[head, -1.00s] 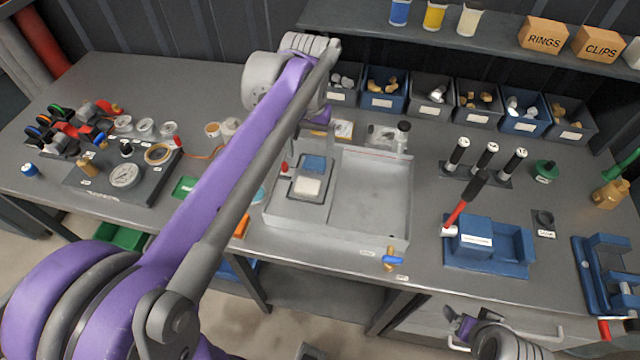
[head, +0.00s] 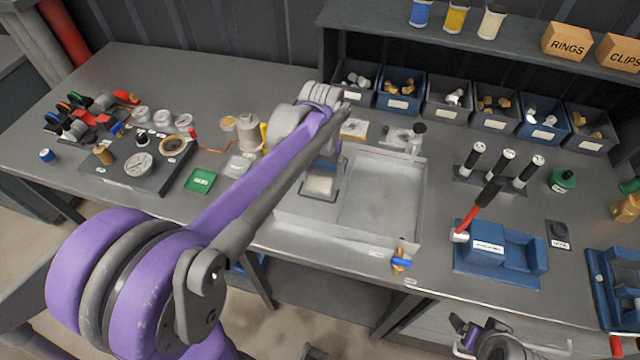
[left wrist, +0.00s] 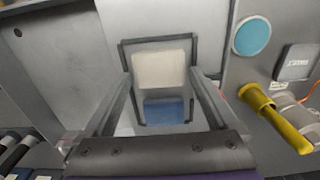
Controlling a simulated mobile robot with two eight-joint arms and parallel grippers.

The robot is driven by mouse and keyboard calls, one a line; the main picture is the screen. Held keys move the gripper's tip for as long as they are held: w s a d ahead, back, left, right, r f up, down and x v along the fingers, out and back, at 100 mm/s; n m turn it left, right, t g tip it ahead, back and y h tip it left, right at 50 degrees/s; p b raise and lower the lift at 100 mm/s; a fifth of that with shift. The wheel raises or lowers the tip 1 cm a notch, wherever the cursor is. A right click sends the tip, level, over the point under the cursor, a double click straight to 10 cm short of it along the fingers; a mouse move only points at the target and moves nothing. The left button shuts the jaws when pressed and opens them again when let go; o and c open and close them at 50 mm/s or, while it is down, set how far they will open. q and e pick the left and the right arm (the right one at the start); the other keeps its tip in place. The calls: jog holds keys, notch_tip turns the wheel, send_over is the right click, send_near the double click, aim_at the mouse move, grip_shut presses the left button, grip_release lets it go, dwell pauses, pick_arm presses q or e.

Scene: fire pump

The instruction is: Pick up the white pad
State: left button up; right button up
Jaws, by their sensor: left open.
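The white pad (head: 319,185) lies in a dark-framed holder in the left part of a grey tray. In the left wrist view the white pad (left wrist: 160,69) is beside a blue pad (left wrist: 165,111) in the same frame. My left gripper (left wrist: 163,82) is open and empty; its fingers flank the holder in that view.
The grey tray (head: 385,196) has a low wall and an empty right part. Several bins line the back. In the left wrist view a yellow-handled tool (left wrist: 275,117) lies to the right.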

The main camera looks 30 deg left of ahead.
aim_at(321, 180)
pick_arm(q)
jog(key=c, duration=1.1)
notch_tip(321, 180, up, 10)
jog(key=shift+p, duration=0.3)
